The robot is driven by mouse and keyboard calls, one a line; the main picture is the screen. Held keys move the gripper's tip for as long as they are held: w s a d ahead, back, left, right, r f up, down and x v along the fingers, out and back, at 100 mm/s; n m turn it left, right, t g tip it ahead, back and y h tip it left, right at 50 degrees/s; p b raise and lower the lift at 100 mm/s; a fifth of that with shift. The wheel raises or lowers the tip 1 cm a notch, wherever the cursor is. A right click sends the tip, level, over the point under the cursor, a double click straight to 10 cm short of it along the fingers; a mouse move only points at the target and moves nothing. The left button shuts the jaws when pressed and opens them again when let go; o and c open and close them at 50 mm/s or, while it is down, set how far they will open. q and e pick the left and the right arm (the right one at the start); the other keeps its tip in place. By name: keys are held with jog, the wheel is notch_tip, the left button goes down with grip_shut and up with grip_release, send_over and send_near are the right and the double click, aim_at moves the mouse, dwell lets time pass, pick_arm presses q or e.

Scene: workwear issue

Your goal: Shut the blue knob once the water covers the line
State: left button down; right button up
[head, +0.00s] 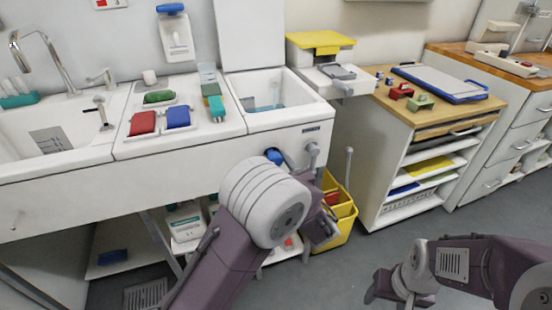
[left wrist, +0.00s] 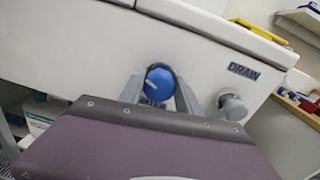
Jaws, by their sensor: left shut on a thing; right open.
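The blue knob (left wrist: 160,83) is on the white front panel, with lettering partly hidden below it. It also shows in the head view (head: 273,156), partly behind my left arm. My left gripper (left wrist: 161,92) is shut on the blue knob, one finger on each side. The small basin (head: 296,112) above the knob shows bluish water inside; I cannot make out a line or the exact water level. My right gripper (head: 384,289) is open and empty, low at the right over the floor.
A grey knob (left wrist: 232,107) marked DRAIN sits right of the blue knob. Red, blue and green items lie on the counter left of the basin. A yellow bucket (head: 343,222) stands below, beside a shelf unit (head: 373,165). The floor at the right is open.

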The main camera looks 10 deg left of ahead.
pick_arm(q)
jog(key=m+p, duration=1)
jog(key=p, duration=0.2)
jog(key=shift+r+m, duration=0.1)
jog(key=shift+m, duration=0.2)
jog(key=shift+f+m+t+p, duration=0.2)
jog(key=shift+m+t+p, duration=0.2)
jog(key=shift+m+p, duration=1.25)
jog(key=c, duration=0.9)
grip_release()
jog(key=shift+d, duration=0.1)
jog(key=v, duration=0.9)
